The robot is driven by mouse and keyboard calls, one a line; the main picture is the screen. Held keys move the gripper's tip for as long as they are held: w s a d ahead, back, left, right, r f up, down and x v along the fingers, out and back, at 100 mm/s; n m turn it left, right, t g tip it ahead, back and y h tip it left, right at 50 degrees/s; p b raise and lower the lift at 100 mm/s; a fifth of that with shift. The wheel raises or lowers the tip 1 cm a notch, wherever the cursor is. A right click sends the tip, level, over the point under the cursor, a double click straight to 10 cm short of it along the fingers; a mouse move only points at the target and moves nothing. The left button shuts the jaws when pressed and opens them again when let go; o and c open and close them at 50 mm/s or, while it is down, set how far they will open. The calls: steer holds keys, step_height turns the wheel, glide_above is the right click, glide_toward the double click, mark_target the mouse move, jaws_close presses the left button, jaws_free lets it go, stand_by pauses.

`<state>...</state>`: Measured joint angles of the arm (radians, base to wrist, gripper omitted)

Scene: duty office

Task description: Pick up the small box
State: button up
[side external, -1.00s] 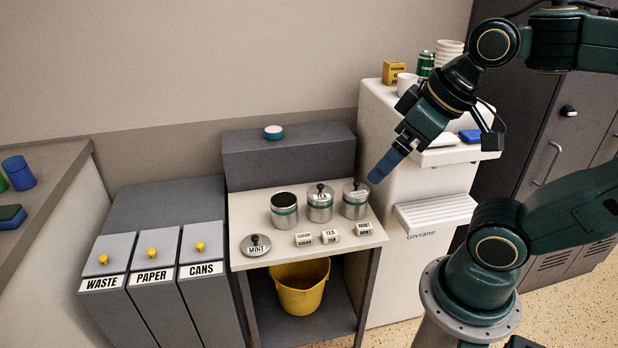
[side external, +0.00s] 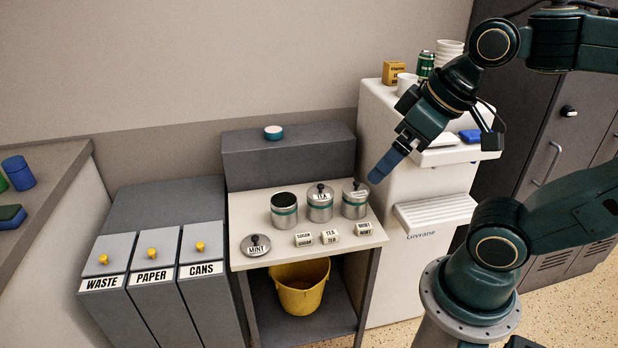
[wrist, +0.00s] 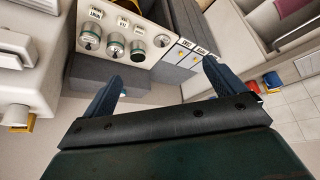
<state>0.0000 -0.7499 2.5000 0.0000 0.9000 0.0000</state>
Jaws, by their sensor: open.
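Several small items are box-shaped. A small yellow box (side external: 394,73) with dark print stands on top of the white machine (side external: 375,105). My gripper (side external: 383,168) is open and empty, in the air near the machine's left side, above the counter's right end. Both fingers (wrist: 160,85) show apart in the wrist view.
Three metal canisters stand behind the boxes: an open one (side external: 284,212), a tea one (side external: 320,205) and another lidded one (side external: 355,200). A loose mint lid (side external: 256,246) lies at front left. A white cup (side external: 406,84) and green can (side external: 425,64) stand near the yellow box.

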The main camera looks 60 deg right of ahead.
steer(key=c, duration=0.5)
steer(key=m+g+h, duration=0.4)
steer(key=m+h, duration=0.7)
steer(key=m, duration=0.4)
glide_above(364, 230)
steer(key=a, duration=0.6)
step_height(364, 230, down, 27)
steer(key=shift+s+d+f+n+t+h, duration=0.25)
steer(key=shift+f+t, duration=0.3)
steer(key=shift+f, duration=1.05)
steer(key=shift+s+d+f+n+t, duration=0.1)
steer(key=shift+s+f+n+t, duration=0.4)
steer(key=shift+f, duration=1.05)
steer(key=shift+s+d+f+n+t+h, duration=0.15)
steer(key=shift+f+t, duration=0.5)
steer(key=shift+f, duration=0.95)
steer(key=shift+d, duration=0.15)
